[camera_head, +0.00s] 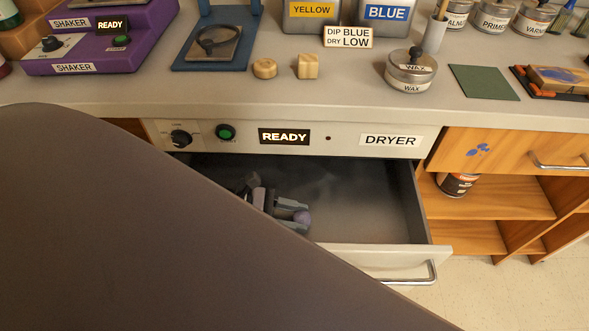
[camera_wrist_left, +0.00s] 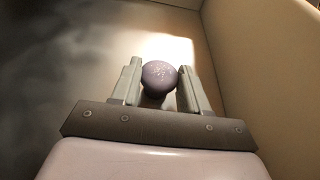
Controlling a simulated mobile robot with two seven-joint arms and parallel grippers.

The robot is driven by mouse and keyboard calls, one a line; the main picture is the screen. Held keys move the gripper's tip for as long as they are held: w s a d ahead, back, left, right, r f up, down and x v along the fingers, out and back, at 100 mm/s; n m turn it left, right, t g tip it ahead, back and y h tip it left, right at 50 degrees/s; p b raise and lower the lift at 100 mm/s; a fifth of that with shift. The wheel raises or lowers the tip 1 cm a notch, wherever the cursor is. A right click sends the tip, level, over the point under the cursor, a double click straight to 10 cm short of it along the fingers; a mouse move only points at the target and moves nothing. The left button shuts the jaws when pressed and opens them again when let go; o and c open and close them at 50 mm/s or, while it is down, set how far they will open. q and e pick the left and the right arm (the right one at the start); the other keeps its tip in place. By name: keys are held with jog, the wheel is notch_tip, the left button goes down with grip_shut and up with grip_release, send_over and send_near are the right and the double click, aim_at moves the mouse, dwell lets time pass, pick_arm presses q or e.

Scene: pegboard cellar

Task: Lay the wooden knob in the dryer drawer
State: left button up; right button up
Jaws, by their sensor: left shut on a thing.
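The dryer drawer (camera_head: 365,200) is pulled open below the counter, under a READY display and a DRYER label. My left gripper (camera_head: 298,212) is inside the drawer, shut on a rounded purple knob (camera_head: 302,217). In the left wrist view the knob (camera_wrist_left: 159,75) is purple with pale specks and sits between the two fingertips (camera_wrist_left: 159,84). Its underside is hidden, and I cannot tell whether it touches the drawer floor. In the wrist view the drawer floor (camera_wrist_left: 90,50) and a side wall (camera_wrist_left: 255,60) are close by. My right gripper is not in view.
A round wooden piece (camera_head: 265,68) and a wooden block (camera_head: 308,66) stand on the counter (camera_head: 340,95). The purple shaker (camera_head: 95,45), wax tin (camera_head: 410,72) and green mat (camera_head: 484,82) are also there. The drawer's right half is empty. A large dark shape hides the lower left.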

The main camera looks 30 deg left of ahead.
pick_arm(q)
jog(key=o, duration=1.1)
jog(key=shift+f, duration=0.1)
jog(key=shift+r, duration=0.2)
jog(key=v, duration=0.7)
jog(key=shift+s+a, duration=0.1)
jog(key=shift+a, duration=0.1)
jog(key=shift+r, duration=0.15)
